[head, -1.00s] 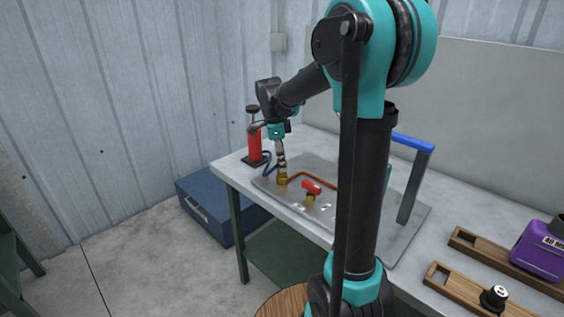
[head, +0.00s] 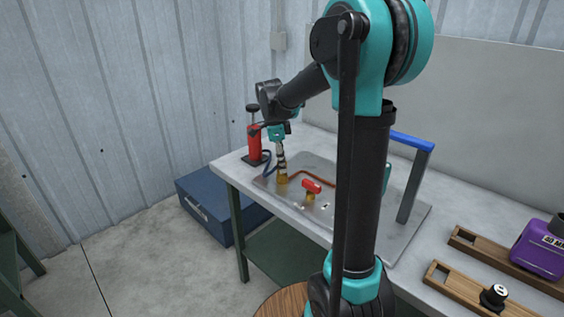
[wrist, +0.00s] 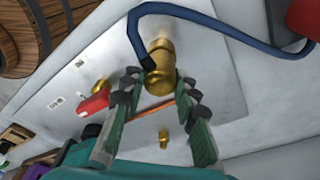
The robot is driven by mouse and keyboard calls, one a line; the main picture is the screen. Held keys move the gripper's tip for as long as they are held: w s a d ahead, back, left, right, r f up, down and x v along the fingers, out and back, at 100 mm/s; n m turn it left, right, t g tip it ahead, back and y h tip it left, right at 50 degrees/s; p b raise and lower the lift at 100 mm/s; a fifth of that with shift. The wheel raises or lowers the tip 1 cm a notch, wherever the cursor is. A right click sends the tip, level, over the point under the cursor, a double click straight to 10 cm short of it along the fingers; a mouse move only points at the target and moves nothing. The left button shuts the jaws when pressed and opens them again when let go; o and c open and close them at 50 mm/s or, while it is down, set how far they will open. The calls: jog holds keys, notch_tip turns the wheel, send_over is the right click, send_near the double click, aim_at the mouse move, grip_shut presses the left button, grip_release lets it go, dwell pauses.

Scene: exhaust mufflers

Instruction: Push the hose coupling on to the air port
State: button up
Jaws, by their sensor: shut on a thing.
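My gripper (head: 281,163) points down over the left end of the metal panel on the bench. In the wrist view its fingers (wrist: 158,83) are shut on a brass hose coupling (wrist: 158,82), which has a dark elbow joined to a blue hose (wrist: 135,28). The brass air port (wrist: 161,46) shows just beyond the coupling, in line with it. In the head view the brass (head: 282,179) sits directly under the fingertips. The coupling and port look very close or touching; I cannot tell how far the coupling is seated.
A red-handled valve (head: 311,187) stands on the metal panel (head: 330,222) right of the port. A red pump (head: 255,143) stands behind left. A blue-topped handle (head: 412,141) rises at the panel's right. Wooden holders (head: 470,291) and a purple container (head: 540,250) lie farther right.

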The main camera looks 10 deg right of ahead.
jog(key=o, duration=1.1)
jog(key=shift+f, duration=0.1)
jog(key=r, duration=0.4)
jog(key=a+r, duration=0.1)
jog(key=r, duration=0.7)
jog(key=shift+w+a, duration=0.1)
jog(key=shift+a, duration=0.3)
jog(key=shift+f, duration=0.1)
